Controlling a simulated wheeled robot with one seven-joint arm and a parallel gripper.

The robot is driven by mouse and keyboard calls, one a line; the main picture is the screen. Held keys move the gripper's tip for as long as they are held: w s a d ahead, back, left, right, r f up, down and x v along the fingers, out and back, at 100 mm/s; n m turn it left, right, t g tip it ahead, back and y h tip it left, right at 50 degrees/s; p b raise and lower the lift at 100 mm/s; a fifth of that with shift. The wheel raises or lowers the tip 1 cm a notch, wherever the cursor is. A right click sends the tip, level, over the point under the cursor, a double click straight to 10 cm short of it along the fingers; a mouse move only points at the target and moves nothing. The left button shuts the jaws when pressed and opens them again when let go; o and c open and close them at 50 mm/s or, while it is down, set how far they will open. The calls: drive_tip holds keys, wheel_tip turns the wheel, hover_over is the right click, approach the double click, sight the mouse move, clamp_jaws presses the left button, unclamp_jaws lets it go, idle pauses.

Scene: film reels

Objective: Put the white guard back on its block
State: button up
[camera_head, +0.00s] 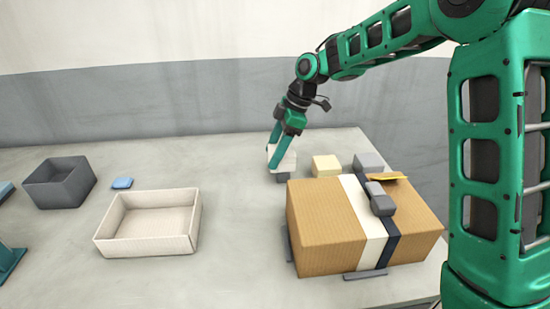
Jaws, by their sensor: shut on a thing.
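My gripper (275,158) points down at the back of the table and is shut on the white guard (288,161). The guard is partly hidden behind the green finger. A dark grey block (283,177) shows directly below the guard. I cannot tell whether the guard rests on this block or is held just above it. A cream block (326,165) and a lighter grey block (367,161) stand in a row to the right of it.
A large cardboard box (325,235) with white and dark bands stands in front of the blocks, close to them. An open cream tray (145,245), a dark grey bin (60,185) and a small blue piece (122,183) are on the left. The table between tray and blocks is clear.

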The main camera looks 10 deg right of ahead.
sight(290, 150)
drive_tip(key=shift+f, duration=1.1)
drive_tip(key=shift+f, duration=0.6)
drive_tip(key=o, duration=1.1)
drive_tip(key=shift+c, duration=0.2)
drive_tip(key=shift+r, duration=0.15)
drive_tip(key=shift+r, duration=0.35)
drive_tip(key=v, duration=1.2)
drive_tip(key=shift+r, duration=0.2)
